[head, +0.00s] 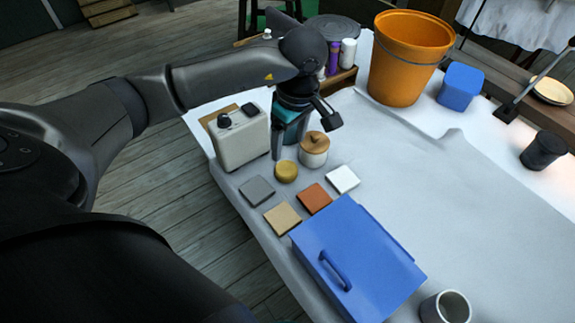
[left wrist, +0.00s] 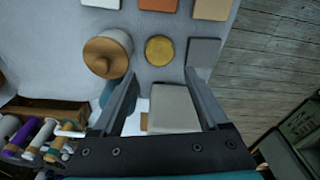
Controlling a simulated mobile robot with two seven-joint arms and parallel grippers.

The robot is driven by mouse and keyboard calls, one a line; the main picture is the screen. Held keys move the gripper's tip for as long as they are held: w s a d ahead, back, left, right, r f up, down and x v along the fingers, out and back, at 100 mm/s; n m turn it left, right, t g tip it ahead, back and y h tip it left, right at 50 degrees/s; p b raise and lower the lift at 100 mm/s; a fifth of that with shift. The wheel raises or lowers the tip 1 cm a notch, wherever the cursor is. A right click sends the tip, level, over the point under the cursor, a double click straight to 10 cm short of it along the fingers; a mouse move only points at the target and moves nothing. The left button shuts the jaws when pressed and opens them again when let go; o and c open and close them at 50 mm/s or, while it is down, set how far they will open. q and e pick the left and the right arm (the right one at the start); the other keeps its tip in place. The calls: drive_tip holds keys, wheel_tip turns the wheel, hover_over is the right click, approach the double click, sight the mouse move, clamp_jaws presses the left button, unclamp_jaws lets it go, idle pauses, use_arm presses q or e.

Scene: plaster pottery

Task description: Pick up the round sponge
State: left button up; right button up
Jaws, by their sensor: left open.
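The round sponge (head: 286,173) is a small yellow disc lying on the grey-covered table, between the white box-shaped device and the lidded jar. It also shows in the left wrist view (left wrist: 159,50), near the top middle, just beyond and between the fingertips. My left gripper (head: 289,147) points down from above, behind the sponge in the head view. Its fingers are spread with nothing between them, and it appears apart from the sponge. The gripper also shows in the left wrist view (left wrist: 160,75). My right gripper is not in view.
The white device (head: 238,140) stands left of the gripper; the jar with a wooden lid (head: 314,155) stands close on the right. Coloured tiles (head: 314,199) and a blue lidded box (head: 350,250) lie in front. An orange bucket (head: 405,70) stands behind.

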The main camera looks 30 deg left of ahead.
sight(286, 169)
use_arm(q)
wheel_tip(286, 169, down, 3)
drive_tip(key=shift+a+f, duration=0.15)
drive_tip(key=shift+w+f+b, duration=0.1)
drive_tip(key=shift+f+b, duration=0.25)
drive_tip(key=shift+f, duration=0.35)
drive_tip(key=f, duration=0.2)
drive_tip(key=f+b, duration=0.1)
drive_tip(key=f, duration=0.2)
drive_tip(key=shift+a, duration=0.2)
drive_tip(key=shift+r, duration=0.15)
drive_tip(key=c, duration=1)
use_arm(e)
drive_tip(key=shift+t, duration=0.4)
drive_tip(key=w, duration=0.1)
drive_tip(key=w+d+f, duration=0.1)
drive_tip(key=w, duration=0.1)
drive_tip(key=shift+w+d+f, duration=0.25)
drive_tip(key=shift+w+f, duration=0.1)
